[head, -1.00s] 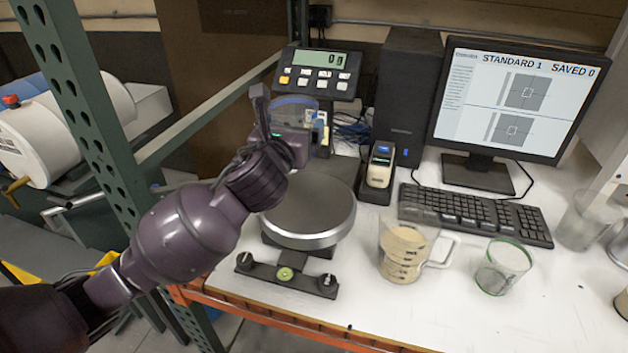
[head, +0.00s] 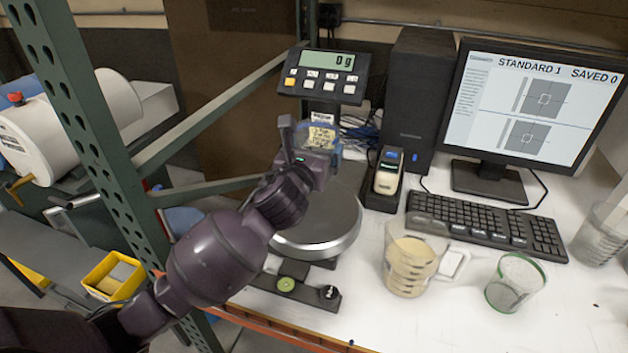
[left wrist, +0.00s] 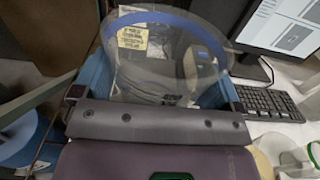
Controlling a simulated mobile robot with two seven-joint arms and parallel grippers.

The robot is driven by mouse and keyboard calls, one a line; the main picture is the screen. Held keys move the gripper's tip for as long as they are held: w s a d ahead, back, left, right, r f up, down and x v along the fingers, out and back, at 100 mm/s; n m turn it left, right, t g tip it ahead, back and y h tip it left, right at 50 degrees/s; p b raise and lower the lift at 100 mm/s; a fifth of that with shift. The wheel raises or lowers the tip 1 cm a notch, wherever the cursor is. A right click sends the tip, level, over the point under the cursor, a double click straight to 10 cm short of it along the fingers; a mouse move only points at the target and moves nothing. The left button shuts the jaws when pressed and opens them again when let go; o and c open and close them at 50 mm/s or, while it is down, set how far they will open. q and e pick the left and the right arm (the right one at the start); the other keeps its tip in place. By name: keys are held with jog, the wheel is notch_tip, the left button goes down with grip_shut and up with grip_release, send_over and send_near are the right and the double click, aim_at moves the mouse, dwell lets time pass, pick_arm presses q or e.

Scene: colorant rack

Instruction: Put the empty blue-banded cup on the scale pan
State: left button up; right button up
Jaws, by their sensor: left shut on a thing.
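My left gripper (left wrist: 155,98) is shut on the cup, one finger on each side. In the head view the cup (head: 321,134) is partly hidden by my left gripper (head: 308,158), at the back of the scale, in front of its display post. The round metal scale pan (head: 318,226) shows bare in its visible part. I cannot tell the cup's height above it. My right gripper is not in view.
The scale display (head: 323,61) reads 0 g. A beige-filled measuring jug (head: 408,264) and a green-banded cup (head: 513,283) stand right of the pan. A handheld device in a dock (head: 387,172), keyboard (head: 486,224) and monitor (head: 533,100) are beyond. A green rack post (head: 75,110) stands left.

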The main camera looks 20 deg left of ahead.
pick_arm(q)
notch_tip(320, 180, down, 4)
jog(key=shift+r, duration=0.25)
notch_tip(320, 180, down, 3)
jog(key=shift+f+b, duration=0.15)
jog(key=shift+b, duration=0.35)
jog(key=shift+f, duration=0.2)
jog(key=shift+f, duration=0.2)
jog(key=o, duration=0.6)
jog(key=shift+r, duration=0.15)
